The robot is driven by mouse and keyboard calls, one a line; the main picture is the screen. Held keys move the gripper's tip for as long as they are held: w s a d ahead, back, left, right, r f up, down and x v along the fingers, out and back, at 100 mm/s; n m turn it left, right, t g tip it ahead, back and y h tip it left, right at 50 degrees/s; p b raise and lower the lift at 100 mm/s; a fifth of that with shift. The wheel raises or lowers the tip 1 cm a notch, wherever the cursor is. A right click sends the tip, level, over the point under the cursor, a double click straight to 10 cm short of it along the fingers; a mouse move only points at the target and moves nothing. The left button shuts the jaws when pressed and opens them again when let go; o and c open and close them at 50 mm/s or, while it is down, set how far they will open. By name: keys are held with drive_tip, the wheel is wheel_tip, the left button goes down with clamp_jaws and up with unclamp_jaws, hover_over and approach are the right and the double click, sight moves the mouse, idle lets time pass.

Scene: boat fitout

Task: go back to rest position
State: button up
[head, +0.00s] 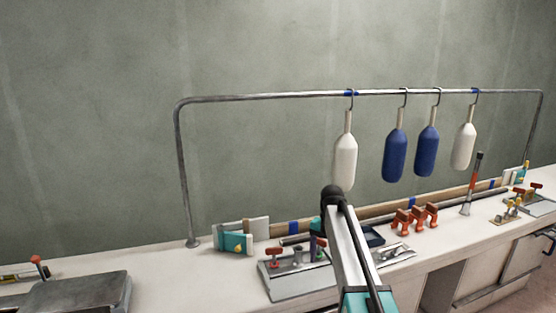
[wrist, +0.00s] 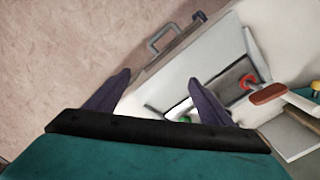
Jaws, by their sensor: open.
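My gripper (wrist: 158,82) shows in the wrist view with its two dark fingers spread apart and nothing between them. Beyond the fingers I see the bench edge, a drawer handle (wrist: 165,38) and a grey tray (wrist: 232,82) with a red-handled part (wrist: 268,93). In the head view my arm reaches up from the bottom over the bench, and its links hide part of the bench. My gripper cannot be made out clearly there.
A white bench (head: 160,262) runs across the head view. A metal rail (head: 260,97) carries two white and two blue fenders (head: 395,155). A tray (head: 290,287), orange clamps (head: 415,217) and a grey box (head: 80,292) stand on the bench. Wall space above is clear.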

drive_tip(key=s+f+n+g, duration=0.1)
drive_tip(key=s+f+n, duration=0.1)
drive_tip(key=s+f, duration=1.1)
drive_tip(key=s+f+n+g, duration=0.1)
drive_tip(key=s+f+g, duration=0.1)
drive_tip(key=s+f, duration=1.05)
drive_tip(key=s+f+n+g, duration=0.1)
drive_tip(key=s+f, duration=0.7)
drive_tip(key=s, duration=0.5)
drive_tip(key=s+f+n+g, duration=0.1)
drive_tip(key=s+f+n, duration=0.1)
drive_tip(key=s+f, duration=0.6)
drive_tip(key=s, duration=0.5)
drive_tip(key=shift+a+f, duration=0.2)
drive_tip(key=shift+f, duration=0.1)
